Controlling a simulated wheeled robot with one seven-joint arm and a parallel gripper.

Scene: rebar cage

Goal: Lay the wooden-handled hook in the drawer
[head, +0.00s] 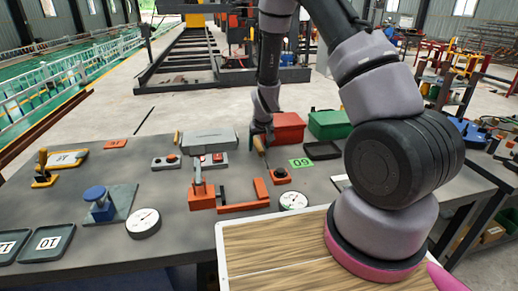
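My gripper (262,138) points down over the far middle of the grey workbench. A small tan wooden handle (259,146) shows right at its fingertips, tilted; it looks like the handle of the hook. The hook's metal part cannot be made out. The fingers are small and dark here, so I cannot tell whether they are closed on the handle or only around it. No drawer can be clearly identified; a red box (289,126) and a green box (328,124) stand just right of my gripper at the bench's back.
A black tray (321,151) and a green "09" plate (301,162) lie right of the gripper. An orange block with a black knob (280,176), orange bars (243,207) and dial gauges (293,200) lie nearer. Free bench shows left of centre (170,195).

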